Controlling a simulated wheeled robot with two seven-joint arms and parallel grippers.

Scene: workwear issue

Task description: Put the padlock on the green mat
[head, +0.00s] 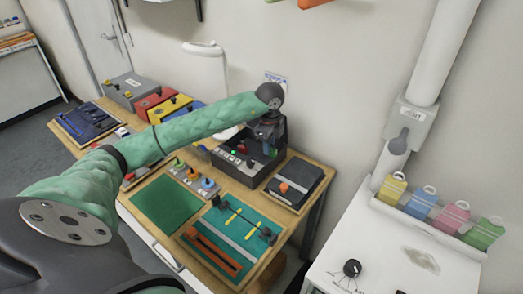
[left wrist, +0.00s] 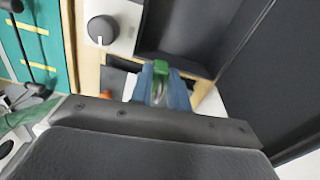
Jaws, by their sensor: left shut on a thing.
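The plain green mat (head: 165,205) lies flat and bare on the wooden table. My left gripper (head: 268,140) is at the black box near the wall, behind and to the right of the mat. In the left wrist view its blue fingers (left wrist: 160,88) are shut on a small green thing with a pale, shiny part, which looks like the padlock (left wrist: 161,67). The fingers hide much of it. My right gripper is not in view.
A black box (head: 238,172) with a control panel stands under the gripper. A teal mat (head: 222,222) with yellow and orange tools lies right of the green mat. A white lamp (head: 205,48) stands behind.

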